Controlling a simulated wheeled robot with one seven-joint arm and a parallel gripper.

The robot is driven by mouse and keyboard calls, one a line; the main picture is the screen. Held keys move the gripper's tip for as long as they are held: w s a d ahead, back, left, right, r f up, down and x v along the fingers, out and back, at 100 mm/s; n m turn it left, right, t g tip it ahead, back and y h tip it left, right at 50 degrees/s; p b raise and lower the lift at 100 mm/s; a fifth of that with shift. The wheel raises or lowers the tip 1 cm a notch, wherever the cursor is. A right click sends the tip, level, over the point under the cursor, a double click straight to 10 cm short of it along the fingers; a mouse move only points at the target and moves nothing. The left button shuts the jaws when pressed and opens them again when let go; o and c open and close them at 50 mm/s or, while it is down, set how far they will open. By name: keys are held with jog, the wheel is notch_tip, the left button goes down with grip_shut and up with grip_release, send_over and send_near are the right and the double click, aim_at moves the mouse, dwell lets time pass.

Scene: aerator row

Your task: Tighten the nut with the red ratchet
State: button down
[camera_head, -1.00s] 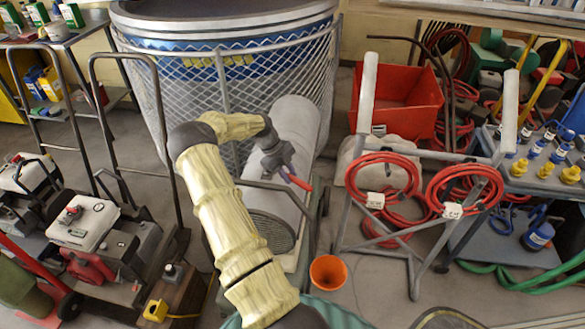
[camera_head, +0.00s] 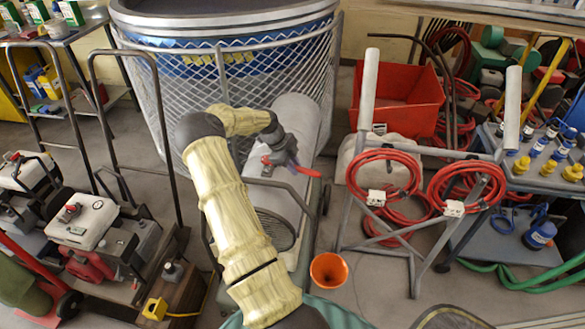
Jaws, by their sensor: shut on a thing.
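My gripper (camera_head: 290,161) is shut on the red ratchet, above the side of the large grey cylinder. The ratchet's red handle (camera_head: 308,172) sticks out to the right of the jaws, nearly level. A small red part (camera_head: 266,160) shows on the left side of my wrist; I cannot tell what it belongs to. The ratchet's head is hidden by my gripper. I cannot make out the nut, nor whether the ratchet touches it.
The grey cylinder (camera_head: 298,120) lies on a wheeled cart in front of a mesh-caged blue tank (camera_head: 190,60). A rack with red hoses (camera_head: 385,155) stands to the right. Machines on trolleys (camera_head: 88,222) stand left.

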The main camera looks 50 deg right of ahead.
jog(key=shift+d, duration=0.1)
jog(key=d+n, duration=0.1)
jog(key=w+d+n+t+b, duration=0.1)
jog(key=d+n+h, duration=0.1)
jog(key=n, duration=0.1)
jog(key=shift+w+d+t+b, duration=0.15)
jog(key=shift+w+t+b, duration=0.15)
jog(key=shift+w, duration=0.05)
jog(key=c, duration=2)
grip_release()
grip_shut()
jog(key=a+m+p, duration=0.1)
jog(key=s+a+m+g, duration=0.1)
jog(key=shift+s+a+r+m+y+p, duration=0.1)
jog(key=shift+a+r+m+y+p, duration=0.05)
jog(key=shift+a+m+y+p, duration=0.2)
jog(key=shift+s+a+m+g, duration=0.3)
jog(key=shift+a+m, duration=0.1)
jog(key=shift+m, duration=0.25)
